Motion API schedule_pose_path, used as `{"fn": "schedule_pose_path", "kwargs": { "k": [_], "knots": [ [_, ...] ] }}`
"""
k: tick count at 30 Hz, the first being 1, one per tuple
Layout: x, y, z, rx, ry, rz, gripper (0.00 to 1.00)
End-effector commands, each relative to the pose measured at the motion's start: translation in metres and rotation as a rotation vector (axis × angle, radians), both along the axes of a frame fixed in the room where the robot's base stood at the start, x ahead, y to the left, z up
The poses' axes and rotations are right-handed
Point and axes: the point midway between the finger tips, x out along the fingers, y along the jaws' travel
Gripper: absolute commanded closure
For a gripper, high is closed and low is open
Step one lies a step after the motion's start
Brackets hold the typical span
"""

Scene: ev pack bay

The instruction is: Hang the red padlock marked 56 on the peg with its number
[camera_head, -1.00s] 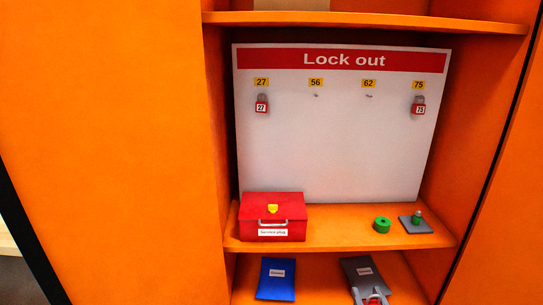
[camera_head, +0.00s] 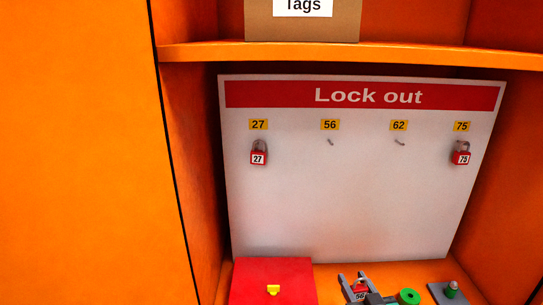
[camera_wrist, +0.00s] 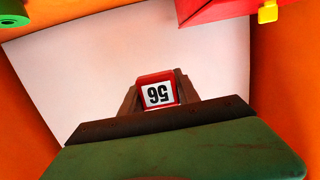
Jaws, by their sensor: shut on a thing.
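The red padlock marked 56 (camera_head: 360,288) is in my gripper (camera_head: 358,283), low in the head view in front of the board. In the wrist view the padlock (camera_wrist: 157,91) shows its number upside down between the fingers of my gripper (camera_wrist: 157,97), which is shut on it. Its shackle is hidden in the wrist view and hard to make out in the head view. The peg under the yellow 56 label (camera_head: 330,142) is bare, above and left of my gripper. The white Lock out board (camera_head: 340,205) stands upright at the back of the shelf.
Padlock 27 (camera_head: 258,154) and padlock 75 (camera_head: 461,154) hang on their pegs. The peg under 62 (camera_head: 400,143) is bare. A red box (camera_head: 275,278), a green ring (camera_head: 409,297) and a grey block (camera_head: 449,290) are on the shelf. An upper shelf (camera_head: 400,54) holds a Tags box (camera_head: 303,25).

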Motion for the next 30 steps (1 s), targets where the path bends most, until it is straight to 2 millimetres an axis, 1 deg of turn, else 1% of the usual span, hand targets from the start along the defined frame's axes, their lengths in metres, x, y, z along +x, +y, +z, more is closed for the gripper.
{"fn": "schedule_pose_path", "kwargs": {
  "k": [1, 3, 4, 6, 8, 11, 19, 20, 23, 24, 26, 28, 30],
  "knots": [
    [0.012, 0.011, 0.047, 0.0, 0.001, 0.043, 1.0],
    [0.027, 0.023, 0.072, 0.001, 0.002, 0.089, 1.0],
    [0.032, 0.027, 0.081, 0.001, 0.001, 0.106, 1.0],
    [0.043, 0.038, 0.097, 0.0, 0.0, 0.141, 1.0],
    [0.049, 0.044, 0.103, 0.001, 0.0, 0.159, 1.0],
    [0.054, 0.048, 0.105, 0.001, -0.001, 0.174, 1.0],
    [0.055, 0.048, 0.101, 0.001, -0.002, 0.174, 1.0],
    [0.055, 0.048, 0.097, 0.001, -0.002, 0.174, 1.0],
    [0.054, 0.048, 0.075, 0.0, -0.001, 0.173, 1.0],
    [0.055, 0.048, 0.064, 0.0, -0.001, 0.173, 1.0],
    [0.055, 0.048, 0.052, 0.0, -0.002, 0.173, 1.0],
    [0.055, 0.048, 0.049, -0.001, -0.003, 0.173, 1.0],
    [0.055, 0.048, 0.053, -0.001, -0.003, 0.173, 1.0]
  ]
}}
